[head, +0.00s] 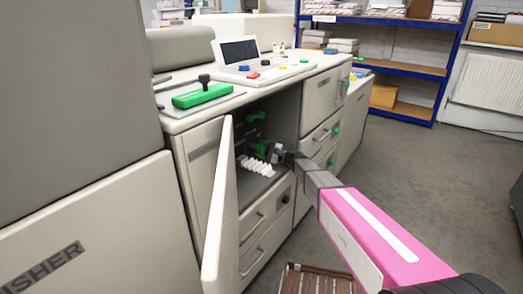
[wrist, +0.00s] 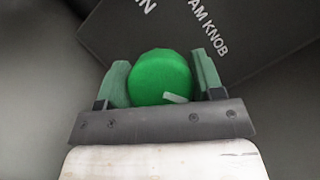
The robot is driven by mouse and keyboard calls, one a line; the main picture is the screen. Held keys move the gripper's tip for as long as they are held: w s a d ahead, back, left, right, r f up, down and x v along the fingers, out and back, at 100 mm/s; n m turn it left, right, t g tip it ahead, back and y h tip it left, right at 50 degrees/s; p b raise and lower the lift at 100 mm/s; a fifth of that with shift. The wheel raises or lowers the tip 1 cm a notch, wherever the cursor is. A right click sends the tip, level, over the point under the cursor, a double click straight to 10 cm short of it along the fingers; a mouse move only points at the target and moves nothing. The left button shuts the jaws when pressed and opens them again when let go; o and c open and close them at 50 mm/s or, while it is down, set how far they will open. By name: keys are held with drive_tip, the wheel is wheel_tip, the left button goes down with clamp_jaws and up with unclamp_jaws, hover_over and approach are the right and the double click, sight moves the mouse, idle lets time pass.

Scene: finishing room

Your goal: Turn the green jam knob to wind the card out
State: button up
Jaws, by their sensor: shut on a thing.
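The green jam knob (wrist: 160,78) is round with a pale mark on its face. In the wrist view it sits between the two fingers of my gripper (wrist: 163,85), which is shut on it. A dark panel behind carries a partly cut-off label reading "AM KNOB". In the head view my gripper (head: 276,153) reaches into the open cabinet, by the lower green knob (head: 258,148). A white ridged piece (head: 257,166) lies below it in the cabinet; I cannot tell whether it is the card.
The open cabinet door (head: 222,215) stands left of my arm. Another green knob (head: 256,116) is higher inside. A brown slatted thing (head: 312,281) is on the floor below. The grey floor at right is clear.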

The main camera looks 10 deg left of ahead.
drive_tip(key=shift+f, duration=0.1)
idle(0.4)
drive_tip(key=o, duration=0.9)
drive_tip(key=d, duration=0.3)
drive_tip(key=d+f, duration=0.1)
drive_tip(key=d, duration=0.3)
drive_tip(key=d+f, duration=0.1)
drive_tip(key=d, duration=0.2)
drive_tip(key=shift+s+d, duration=0.25)
drive_tip(key=shift+d, duration=0.05)
